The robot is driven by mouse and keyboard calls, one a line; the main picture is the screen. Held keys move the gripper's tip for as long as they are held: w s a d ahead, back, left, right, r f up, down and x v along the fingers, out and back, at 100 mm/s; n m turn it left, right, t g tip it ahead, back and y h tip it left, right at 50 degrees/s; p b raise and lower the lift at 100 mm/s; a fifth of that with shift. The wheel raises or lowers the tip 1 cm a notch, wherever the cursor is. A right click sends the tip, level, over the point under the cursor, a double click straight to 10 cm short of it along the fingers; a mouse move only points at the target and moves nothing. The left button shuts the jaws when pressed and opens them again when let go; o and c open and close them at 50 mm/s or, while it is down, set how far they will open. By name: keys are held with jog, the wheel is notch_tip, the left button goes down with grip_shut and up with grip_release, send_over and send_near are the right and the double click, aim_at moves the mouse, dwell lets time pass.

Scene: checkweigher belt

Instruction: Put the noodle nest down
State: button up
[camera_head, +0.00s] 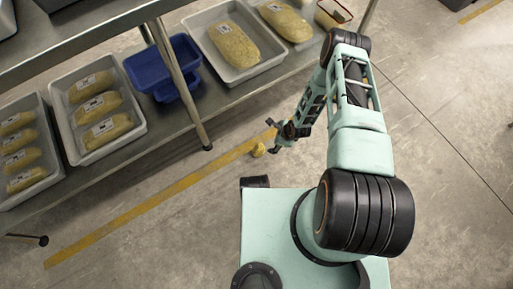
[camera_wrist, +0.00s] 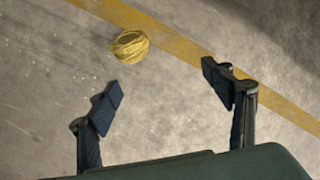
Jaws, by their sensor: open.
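The noodle nest (camera_head: 258,149) is a small round yellow bundle.
A metal shelf stands at the left and top. It holds grey trays (camera_head: 139,127) of yellow packs and a blue bin (camera_head: 150,78). A shelf leg (camera_head: 190,100) stands left of my gripper. A yellow line (camera_head: 150,202) crosses the concrete floor. The floor at right is clear.

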send_near(258, 149)
jog(key=w+f, duration=0.2)
jog(key=shift+m+y, duration=0.3)
jog(key=shift+y, duration=0.2)
jog(key=x, duration=0.1)
jog(key=b+x, duration=0.1)
jog(key=x, duration=0.1)
jog(key=b+x, duration=0.1)
jog(key=shift+s+d+f, duration=0.15)
jog(key=shift+s+f, duration=0.15)
jog(key=shift+f, duration=0.05)
jog(key=shift+d+b+x, duration=0.15)
jog(key=shift+b+x, duration=0.75)
jog(key=shift+x, duration=0.55)
jog(key=shift+d+b+x, duration=0.2)
jog(key=shift+b+x, duration=0.65)
jog(key=shift+x, duration=0.65)
jog(key=shift+s+f, duration=0.1)
jog(key=shift+s, duration=0.05)
